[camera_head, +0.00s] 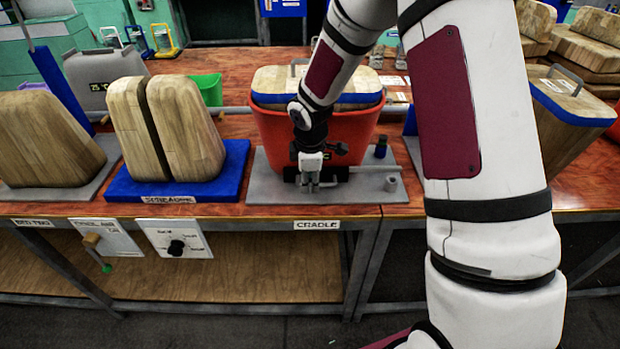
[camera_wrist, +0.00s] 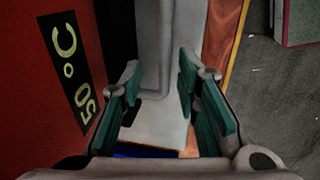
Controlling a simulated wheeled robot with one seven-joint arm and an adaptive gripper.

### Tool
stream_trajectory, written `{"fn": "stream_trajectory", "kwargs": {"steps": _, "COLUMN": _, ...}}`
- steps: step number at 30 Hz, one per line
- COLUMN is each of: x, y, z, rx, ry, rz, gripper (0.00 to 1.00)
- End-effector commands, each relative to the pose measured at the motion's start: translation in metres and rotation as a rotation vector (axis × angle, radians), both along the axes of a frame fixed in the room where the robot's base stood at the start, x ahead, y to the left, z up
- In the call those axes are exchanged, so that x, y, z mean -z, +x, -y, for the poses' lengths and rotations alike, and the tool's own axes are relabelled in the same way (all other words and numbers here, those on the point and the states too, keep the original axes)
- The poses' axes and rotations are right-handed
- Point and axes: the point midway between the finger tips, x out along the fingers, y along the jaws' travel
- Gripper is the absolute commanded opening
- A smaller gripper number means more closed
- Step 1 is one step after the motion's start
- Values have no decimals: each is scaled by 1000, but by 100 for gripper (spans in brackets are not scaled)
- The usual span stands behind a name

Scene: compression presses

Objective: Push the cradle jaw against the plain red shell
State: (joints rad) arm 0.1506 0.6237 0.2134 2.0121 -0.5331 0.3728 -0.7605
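The red shell (camera_head: 274,135) stands upright on the grey cradle (camera_head: 262,190), marked by a CRADLE label on the table edge. A wooden block with a blue band sits in its top. In the wrist view the shell's red wall (camera_wrist: 40,60) fills the left, with a "50 °C" label. My gripper (camera_head: 308,184) is low in front of the shell, over the cradle. In the wrist view my gripper (camera_wrist: 161,85) has its teal-padded fingers apart, with grey cradle parts (camera_wrist: 165,45) seen between them. I cannot tell the jaw from the base there, nor whether anything touches.
A grey bar and post (camera_head: 391,184) lie right of my gripper, near a small dark bottle (camera_head: 380,148). Left are a blue stand (camera_head: 228,170) with two wooden blocks and another wooden block (camera_head: 45,140). A blue-rimmed block (camera_head: 575,105) stands right. The floor in front is clear.

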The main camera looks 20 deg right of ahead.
Motion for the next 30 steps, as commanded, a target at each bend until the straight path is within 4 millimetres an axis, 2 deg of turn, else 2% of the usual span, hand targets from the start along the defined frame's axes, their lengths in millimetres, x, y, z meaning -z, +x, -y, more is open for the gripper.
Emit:
{"fn": "stream_trajectory", "kwargs": {"steps": 4, "x": -7, "y": -1, "z": 0, "rx": 1, "ry": 0, "rz": 1, "gripper": 30}}
{"fn": "stream_trajectory", "kwargs": {"steps": 7, "x": -19, "y": -3, "z": -1, "rx": 3, "ry": 1, "rz": 2, "gripper": 30}}
{"fn": "stream_trajectory", "kwargs": {"steps": 15, "x": -73, "y": -13, "z": -3, "rx": 3, "ry": -1, "rz": 4, "gripper": 30}}
{"fn": "stream_trajectory", "kwargs": {"steps": 21, "x": -104, "y": -19, "z": -5, "rx": 2, "ry": 0, "rz": 2, "gripper": 30}}
{"fn": "stream_trajectory", "kwargs": {"steps": 24, "x": -113, "y": -21, "z": -6, "rx": 1, "ry": -1, "rz": 3, "gripper": 30}}
{"fn": "stream_trajectory", "kwargs": {"steps": 30, "x": -118, "y": -22, "z": -7, "rx": 0, "ry": 0, "rz": 0, "gripper": 30}}
